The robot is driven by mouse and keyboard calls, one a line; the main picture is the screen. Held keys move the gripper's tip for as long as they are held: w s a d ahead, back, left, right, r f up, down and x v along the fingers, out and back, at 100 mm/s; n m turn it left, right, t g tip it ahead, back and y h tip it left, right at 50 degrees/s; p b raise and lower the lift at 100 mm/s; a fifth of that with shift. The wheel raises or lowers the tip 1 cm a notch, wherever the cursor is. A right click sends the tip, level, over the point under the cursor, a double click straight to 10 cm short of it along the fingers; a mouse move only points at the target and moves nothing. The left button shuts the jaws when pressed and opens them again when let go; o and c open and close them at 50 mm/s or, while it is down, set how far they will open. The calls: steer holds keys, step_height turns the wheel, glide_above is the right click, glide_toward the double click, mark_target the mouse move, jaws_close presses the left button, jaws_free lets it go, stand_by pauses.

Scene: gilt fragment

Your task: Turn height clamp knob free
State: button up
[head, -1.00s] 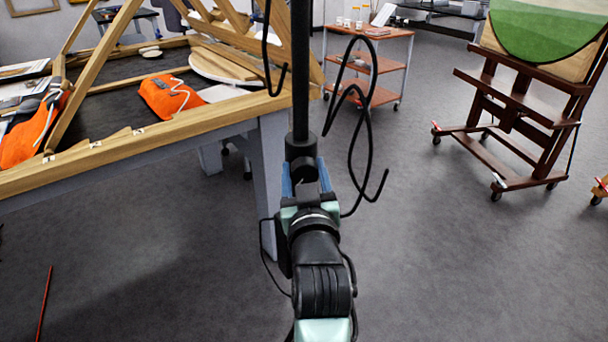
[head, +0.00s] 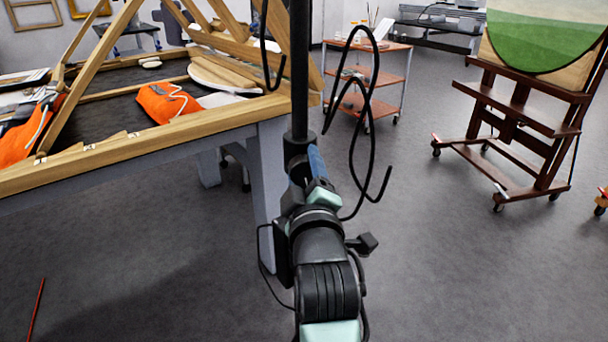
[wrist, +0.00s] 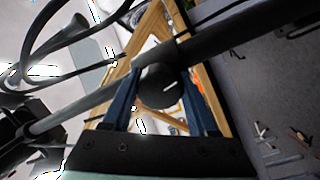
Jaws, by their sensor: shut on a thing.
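The height clamp (head: 297,144) is a dark collar on a black upright pole (head: 300,75) in the head view. My gripper (head: 308,168) is at the clamp, with one blue finger plainly visible; the knob is hidden there. In the wrist view the knob (wrist: 160,90) is round and black with a short white mark. The blue fingers of my gripper (wrist: 161,78) stand on either side of the knob, shut on it. The pole (wrist: 235,42) runs diagonally behind the knob. I cannot tell whether the clamp is loose.
Black cables (head: 365,120) hang in loops right of the pole. A grey worktable (head: 265,170) with a wooden frame and an orange bag (head: 167,102) stands close behind on the left. A trolley (head: 385,65) and a wooden easel (head: 515,140) stand farther back.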

steer(key=shift+n, duration=0.7)
steer(key=o, duration=1.4)
steer(key=shift+c, duration=0.2)
steer(key=shift+s, duration=0.1)
steer(key=s+d, duration=0.1)
steer(key=s, duration=1.1)
steer(key=shift+s+d+f, duration=0.15)
steer(key=shift+s+d, duration=0.05)
steer(key=shift+s, duration=0.2)
